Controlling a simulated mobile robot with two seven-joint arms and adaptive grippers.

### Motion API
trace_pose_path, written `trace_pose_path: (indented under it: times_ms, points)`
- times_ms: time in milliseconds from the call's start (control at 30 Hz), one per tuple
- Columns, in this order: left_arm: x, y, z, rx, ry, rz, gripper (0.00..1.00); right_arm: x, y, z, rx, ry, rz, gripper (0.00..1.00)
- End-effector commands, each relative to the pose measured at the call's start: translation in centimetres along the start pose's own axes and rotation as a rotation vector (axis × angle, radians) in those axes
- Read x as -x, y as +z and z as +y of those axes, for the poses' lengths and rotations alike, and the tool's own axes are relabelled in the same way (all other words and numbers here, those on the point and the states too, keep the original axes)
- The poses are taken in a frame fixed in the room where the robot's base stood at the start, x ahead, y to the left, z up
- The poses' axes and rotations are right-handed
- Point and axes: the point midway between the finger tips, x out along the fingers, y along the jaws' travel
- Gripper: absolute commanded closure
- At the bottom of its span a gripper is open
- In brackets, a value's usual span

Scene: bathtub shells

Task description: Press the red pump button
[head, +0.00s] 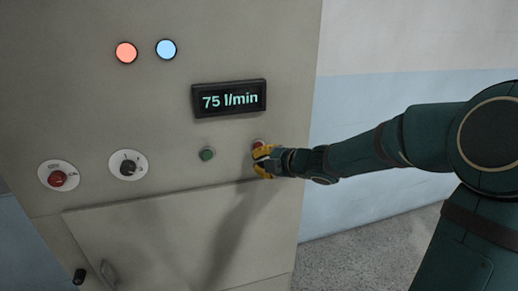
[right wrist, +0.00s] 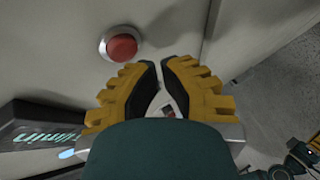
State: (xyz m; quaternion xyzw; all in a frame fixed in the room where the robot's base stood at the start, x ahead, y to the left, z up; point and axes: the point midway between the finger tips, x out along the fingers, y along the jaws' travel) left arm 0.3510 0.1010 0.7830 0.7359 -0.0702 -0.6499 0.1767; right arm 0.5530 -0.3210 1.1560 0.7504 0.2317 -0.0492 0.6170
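The red pump button (head: 258,144) sits on the cabinet's front panel, below the right end of the display, partly hidden by my right gripper. My right gripper (head: 262,159) has yellow and black fingers and is right at the button, just below it. In the right wrist view the red button (right wrist: 122,47) shows whole in its pale ring, up and left of the fingertips (right wrist: 161,62). The fingertips are drawn together with nothing held between them. The fingers look apart from the button's face.
A green button (head: 207,154) is left of the red one. Further left are a dark rotary knob (head: 128,167) and a red switch (head: 58,178). The display (head: 229,97) reads 75 l/min. Red (head: 126,52) and blue (head: 166,49) lamps are above. Open floor (head: 350,255) lies right.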

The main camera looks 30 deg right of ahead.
Motion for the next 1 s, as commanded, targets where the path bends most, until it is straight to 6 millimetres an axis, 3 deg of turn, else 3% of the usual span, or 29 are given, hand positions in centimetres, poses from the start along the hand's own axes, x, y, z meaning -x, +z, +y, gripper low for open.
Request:
trace_pose_path:
  times_ms: [1000]
  points:
    - [0.32,-0.04,0.12,0.000,0.000,0.000,0.32,-0.88,0.49,0.49,0.000,0.000,0.000,1.00]
